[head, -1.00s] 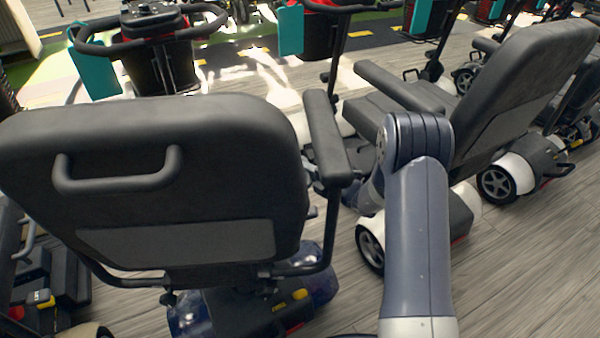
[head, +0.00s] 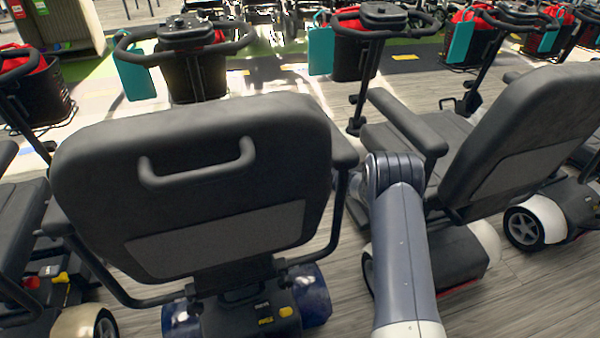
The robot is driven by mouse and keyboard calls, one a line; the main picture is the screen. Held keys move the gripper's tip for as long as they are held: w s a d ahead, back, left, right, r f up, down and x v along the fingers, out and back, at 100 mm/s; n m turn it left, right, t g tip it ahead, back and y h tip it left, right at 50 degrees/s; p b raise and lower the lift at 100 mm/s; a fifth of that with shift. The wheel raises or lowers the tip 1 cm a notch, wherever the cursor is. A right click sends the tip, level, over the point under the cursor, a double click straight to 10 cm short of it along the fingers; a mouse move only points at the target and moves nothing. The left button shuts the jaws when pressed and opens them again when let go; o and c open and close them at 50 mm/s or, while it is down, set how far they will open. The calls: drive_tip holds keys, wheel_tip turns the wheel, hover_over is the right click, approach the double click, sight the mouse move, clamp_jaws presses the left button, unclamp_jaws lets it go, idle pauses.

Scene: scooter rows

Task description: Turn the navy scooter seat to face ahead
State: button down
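The navy scooter stands in front of me, with glossy dark blue rear body panels (head: 312,293) low down. Its seat (head: 200,235) shows its black backrest from behind, with a grab handle across the upper part. The seat looks nearly in line with its own handlebar (head: 190,35). One armrest shows on the left (head: 57,215) and one on the right (head: 343,150). My arm reaches forward along the seat's right side. My gripper is hidden beyond my arm and the backrest, so its contact with the seat cannot be seen.
A neighbouring scooter's black seat (head: 535,130) stands close on the right, angled, with its armrest (head: 408,120) near my arm. Another scooter (head: 60,285) stands close on the left. More scooters with baskets stand beyond. Bare wooden floor (head: 545,285) shows at the lower right.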

drive_tip(key=shift+w, duration=0.1)
idle(0.3)
drive_tip(key=c, duration=1.4)
unclamp_jaws()
drive_tip(key=shift+o, duration=0.2)
drive_tip(key=p+v, duration=0.3)
drive_tip(key=v, duration=0.7)
drive_tip(key=shift+d, duration=0.35)
drive_tip(key=b+x, duration=0.3)
drive_tip(key=x, duration=0.8)
drive_tip(key=shift+s+a, duration=0.1)
drive_tip(key=shift+s, duration=0.15)
drive_tip(key=shift+s+d+r, duration=0.1)
drive_tip(key=shift+s+d, duration=0.15)
